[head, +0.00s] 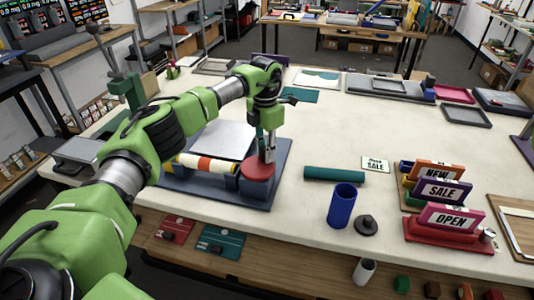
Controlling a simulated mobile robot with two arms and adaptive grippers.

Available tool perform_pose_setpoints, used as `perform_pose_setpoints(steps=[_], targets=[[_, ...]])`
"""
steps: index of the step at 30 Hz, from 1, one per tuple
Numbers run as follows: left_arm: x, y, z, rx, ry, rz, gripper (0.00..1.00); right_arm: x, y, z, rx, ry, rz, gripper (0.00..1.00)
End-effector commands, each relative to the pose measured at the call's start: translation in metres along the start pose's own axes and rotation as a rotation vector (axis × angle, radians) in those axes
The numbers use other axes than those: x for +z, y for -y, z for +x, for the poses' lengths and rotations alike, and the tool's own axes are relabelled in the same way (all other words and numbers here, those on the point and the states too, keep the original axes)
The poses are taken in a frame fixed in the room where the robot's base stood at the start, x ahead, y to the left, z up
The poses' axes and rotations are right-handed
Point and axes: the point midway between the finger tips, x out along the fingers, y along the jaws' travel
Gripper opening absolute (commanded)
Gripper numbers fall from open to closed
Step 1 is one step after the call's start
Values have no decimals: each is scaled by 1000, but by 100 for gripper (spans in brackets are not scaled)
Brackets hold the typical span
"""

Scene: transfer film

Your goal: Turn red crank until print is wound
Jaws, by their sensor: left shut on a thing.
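The red crank (257,169) is a round red disc at the right end of a blue-grey winding stand (262,199) on the white table. My left gripper (267,152) points down at the crank and is shut on it, at its upper right side; the grip itself is small in view. A roller (205,163) with white, yellow and red bands lies across the stand, partly behind my left arm. A pale grey sheet or plate (222,139) lies behind the roller. My right gripper does not show.
A teal roll (334,174), a blue cup (342,205) and a dark round knob (366,225) lie right of the stand. Signs reading NEW, SALE and OPEN (450,217) stand farther right. Flat trays (390,88) lie at the back. The table's middle is clear.

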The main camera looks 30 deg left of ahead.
Motion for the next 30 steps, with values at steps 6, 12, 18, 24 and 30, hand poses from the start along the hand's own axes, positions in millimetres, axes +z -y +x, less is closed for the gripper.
perform_pose_setpoints(steps=[6,12,18,24,30], targets=[[0,-4,-2,2,4,-90,0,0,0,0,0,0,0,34],[-1,-6,-2,2,5,-124,0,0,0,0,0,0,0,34],[-1,-6,-2,2,5,-131,0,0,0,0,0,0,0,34],[0,-6,-2,2,5,-130,0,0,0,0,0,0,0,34],[-1,-6,-1,1,4,-129,37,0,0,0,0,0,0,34]])
